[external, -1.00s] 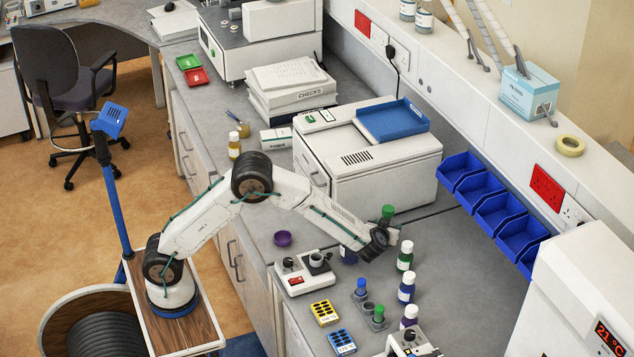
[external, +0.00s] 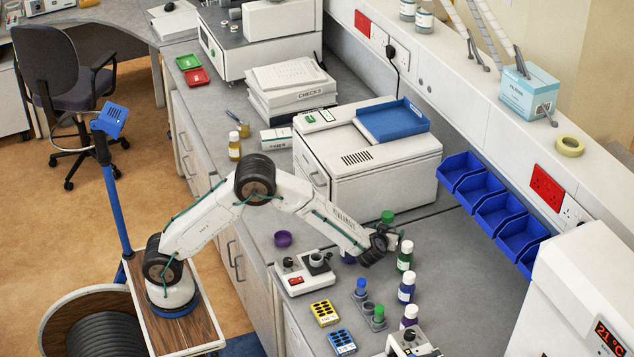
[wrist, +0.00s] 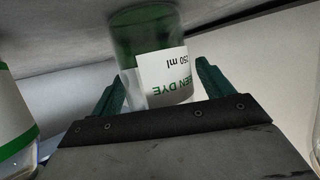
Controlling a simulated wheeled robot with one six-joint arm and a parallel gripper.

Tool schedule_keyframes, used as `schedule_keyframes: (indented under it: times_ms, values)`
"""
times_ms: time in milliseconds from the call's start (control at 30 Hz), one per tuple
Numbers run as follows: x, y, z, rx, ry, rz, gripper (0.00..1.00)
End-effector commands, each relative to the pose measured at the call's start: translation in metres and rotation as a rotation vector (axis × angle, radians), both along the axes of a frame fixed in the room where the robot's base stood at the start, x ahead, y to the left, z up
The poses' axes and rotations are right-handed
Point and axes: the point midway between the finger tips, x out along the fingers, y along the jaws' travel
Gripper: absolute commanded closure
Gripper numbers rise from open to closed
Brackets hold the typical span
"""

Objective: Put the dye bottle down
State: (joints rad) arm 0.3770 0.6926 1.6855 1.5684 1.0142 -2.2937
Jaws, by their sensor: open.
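The green dye bottle (wrist: 158,62) is between the two fingers of my gripper in the wrist view, its label upside down in the picture. Its base seems to meet the grey bench surface at the top of that view. In the external view its green cap (external: 387,216) shows above my gripper (external: 388,241), which hides most of the body. The fingers (wrist: 162,92) are spread on either side of the bottle, so my gripper is open around it. Whether a finger still touches the glass I cannot tell.
A rack with blue and green vials (external: 371,312) is in front. A large white machine (external: 372,172) stands behind. Bare bench (external: 460,270) lies to the right.

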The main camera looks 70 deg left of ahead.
Motion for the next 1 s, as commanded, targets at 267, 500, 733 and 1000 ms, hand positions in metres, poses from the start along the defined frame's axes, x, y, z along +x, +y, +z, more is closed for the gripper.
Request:
schedule_keyframes:
  times_ms: [267, 500, 733, 1000]
  values:
    - [-0.031, -0.033, 0.019, -0.001, -0.002, -0.005, 0.21]
    - [-0.045, -0.046, 0.027, 0.0, -0.001, -0.002, 0.21]
    - [-0.045, -0.046, 0.027, 0.0, 0.0, -0.001, 0.21]
    - [-0.045, -0.046, 0.027, 0.0, 0.0, -0.001, 0.21]
